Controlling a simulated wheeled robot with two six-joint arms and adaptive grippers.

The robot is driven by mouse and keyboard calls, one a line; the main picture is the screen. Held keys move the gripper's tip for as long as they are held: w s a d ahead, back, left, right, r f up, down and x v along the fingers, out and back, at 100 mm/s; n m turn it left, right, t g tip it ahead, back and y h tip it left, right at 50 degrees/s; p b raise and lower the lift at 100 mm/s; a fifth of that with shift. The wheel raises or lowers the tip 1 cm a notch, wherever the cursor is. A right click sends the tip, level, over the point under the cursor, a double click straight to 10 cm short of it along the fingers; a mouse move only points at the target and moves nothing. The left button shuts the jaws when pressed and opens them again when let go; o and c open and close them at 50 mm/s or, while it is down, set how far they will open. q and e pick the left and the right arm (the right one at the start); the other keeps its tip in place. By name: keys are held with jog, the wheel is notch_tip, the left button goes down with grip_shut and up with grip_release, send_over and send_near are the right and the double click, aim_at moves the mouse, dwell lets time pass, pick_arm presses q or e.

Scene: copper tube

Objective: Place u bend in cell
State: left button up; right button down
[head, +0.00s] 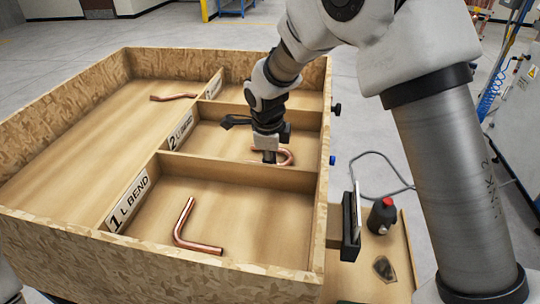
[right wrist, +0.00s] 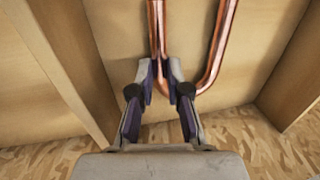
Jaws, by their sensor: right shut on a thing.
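The copper U bend (head: 288,154) is in the middle cell, labelled 2, of the wooden crate (head: 75,235). My right gripper (head: 269,158) reaches down into that cell. In the right wrist view, its fingers (right wrist: 160,72) are shut on one leg of the U bend (right wrist: 217,60), close to the curve. The other leg stands free to the right. The bend lies low, near the cell floor; I cannot tell whether it touches it. The gripper hides part of it in the head view. My left gripper is not in view.
A copper L bend (head: 184,228) lies in the front cell labelled 1 L BEND (head: 128,202). Another copper piece (head: 174,97) lies in the wide left compartment. Wooden dividers (head: 240,172) separate the cells.

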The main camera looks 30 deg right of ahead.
jog(key=shift+w+a+f, duration=0.15)
jog(key=shift+f, duration=0.15)
jog(key=c, duration=1.2)
grip_release()
jog(key=shift+o, duration=0.3)
jog(key=shift+r, duration=0.45)
notch_tip(320, 180, up, 11)
jog(key=s+a+b, duration=0.1)
jog(key=s+b, duration=0.1)
jog(key=shift+a+r, duration=0.15)
